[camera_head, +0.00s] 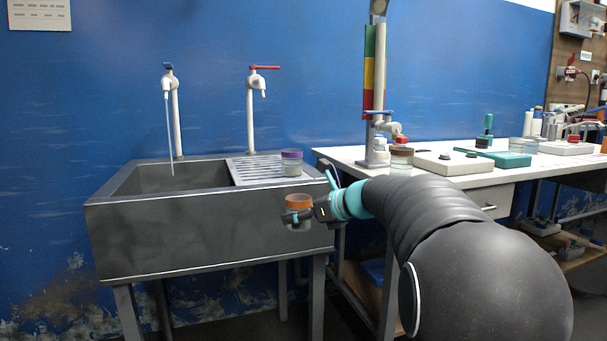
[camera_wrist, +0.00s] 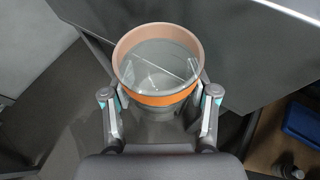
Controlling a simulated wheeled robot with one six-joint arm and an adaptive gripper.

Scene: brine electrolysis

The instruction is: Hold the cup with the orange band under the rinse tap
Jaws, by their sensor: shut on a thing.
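The cup with the orange band (camera_head: 298,203) is held in my gripper (camera_head: 297,219) in front of the right end of the sink. In the wrist view the cup (camera_wrist: 160,98) looks upright between the two fingers of my gripper (camera_wrist: 158,108), with clear liquid or a clear bottom inside. Two taps stand behind the sink. The left tap (camera_head: 168,84), with a blue handle, has a thin stream (camera_head: 169,130) running down into the basin. The right tap (camera_head: 257,84), with a red handle, shows no stream. The cup is well to the right of the stream, outside the basin.
The grey sink (camera_head: 200,238) has a ribbed drainboard (camera_head: 250,172) on its right, with a purple-banded cup (camera_head: 292,164) on it. A white bench (camera_head: 450,180) to the right carries a brown-topped jar (camera_head: 401,160) and other equipment. The air above the basin is free.

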